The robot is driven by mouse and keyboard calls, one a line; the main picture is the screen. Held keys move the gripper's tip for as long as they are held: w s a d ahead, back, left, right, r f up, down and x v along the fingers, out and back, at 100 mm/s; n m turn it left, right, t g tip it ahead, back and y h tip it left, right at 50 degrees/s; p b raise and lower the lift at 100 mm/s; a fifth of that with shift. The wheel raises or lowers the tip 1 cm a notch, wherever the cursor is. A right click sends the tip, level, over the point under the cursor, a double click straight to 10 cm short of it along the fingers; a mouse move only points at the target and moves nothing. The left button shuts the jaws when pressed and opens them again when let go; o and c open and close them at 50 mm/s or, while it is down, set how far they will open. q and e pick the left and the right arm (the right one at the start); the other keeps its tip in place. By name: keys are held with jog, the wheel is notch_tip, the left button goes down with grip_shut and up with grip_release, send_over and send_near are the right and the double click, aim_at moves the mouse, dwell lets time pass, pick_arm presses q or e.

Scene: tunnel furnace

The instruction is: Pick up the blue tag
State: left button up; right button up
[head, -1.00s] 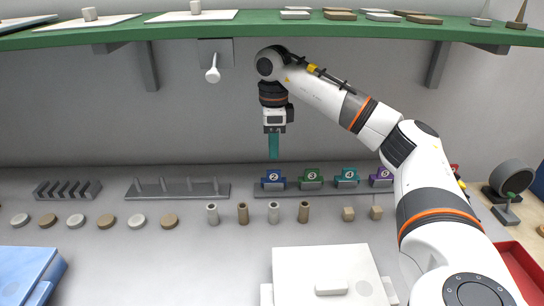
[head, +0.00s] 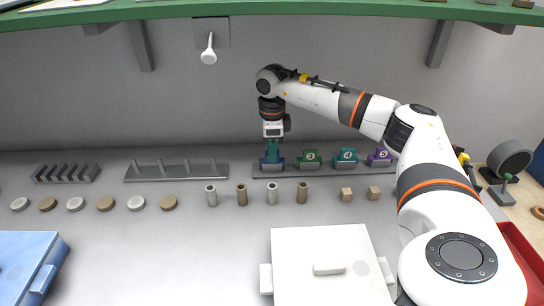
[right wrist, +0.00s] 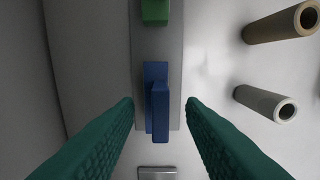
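The blue tag (right wrist: 159,103) stands on a grey rail (right wrist: 157,52) and shows between my right gripper's two green fingers in the right wrist view, with a gap on each side. In the head view the blue tag (head: 272,164) is mostly covered by my right gripper (head: 272,153), which points straight down over it. The right gripper is open and the fingers do not appear to touch the tag. My left gripper is not in view.
A green tag (head: 309,160), a teal tag (head: 345,159) and a purple tag (head: 379,158) stand to the right on the rail. Several small cylinders (head: 242,195) stand in front. A peg rack (head: 176,173) lies left. A green shelf (head: 300,12) hangs above.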

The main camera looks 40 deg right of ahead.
jog(key=shift+f, duration=0.75)
grip_shut()
jog(key=shift+r, duration=0.1)
